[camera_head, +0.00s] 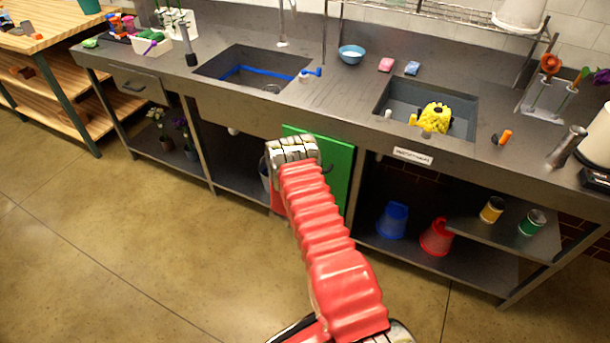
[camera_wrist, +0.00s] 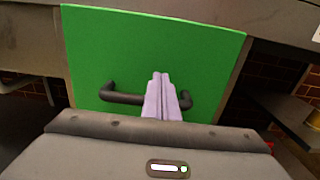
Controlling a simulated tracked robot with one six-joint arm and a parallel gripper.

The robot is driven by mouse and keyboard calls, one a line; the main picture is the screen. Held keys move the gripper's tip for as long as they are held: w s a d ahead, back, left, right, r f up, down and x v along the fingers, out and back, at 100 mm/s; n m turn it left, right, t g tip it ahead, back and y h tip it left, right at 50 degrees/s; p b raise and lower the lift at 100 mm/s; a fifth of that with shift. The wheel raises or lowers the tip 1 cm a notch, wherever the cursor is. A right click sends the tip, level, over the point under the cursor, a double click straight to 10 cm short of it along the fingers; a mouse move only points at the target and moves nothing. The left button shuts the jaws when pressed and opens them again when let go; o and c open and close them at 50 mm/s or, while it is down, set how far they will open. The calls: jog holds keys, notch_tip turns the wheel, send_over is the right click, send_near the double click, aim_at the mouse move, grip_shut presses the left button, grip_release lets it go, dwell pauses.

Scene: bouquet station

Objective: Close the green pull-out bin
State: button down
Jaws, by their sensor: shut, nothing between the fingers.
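The green pull-out bin's front panel (camera_head: 338,165) is below the counter, between the two sinks, partly hidden by my arm in the head view. In the wrist view the green panel (camera_wrist: 150,45) fills the upper middle, with a dark bar handle (camera_wrist: 118,97) across its lower part. My gripper (camera_wrist: 161,80) is shut and empty, its pale fingers pointing at the panel and overlapping the handle's middle. I cannot tell whether they touch the panel or handle. In the head view my wrist hides the fingertips. How far the bin stands out is unclear.
The counter's front edge (camera_wrist: 282,52) runs above the panel. Right of the bin is an open shelf with a blue bucket (camera_head: 393,220), a red bucket (camera_head: 437,236) and cans. A drawer (camera_head: 138,84) is at the far left. The floor in front is clear.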

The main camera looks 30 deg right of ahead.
jog(key=v, duration=1.2)
jog(key=shift+a, duration=0.25)
jog(key=shift+f, duration=0.2)
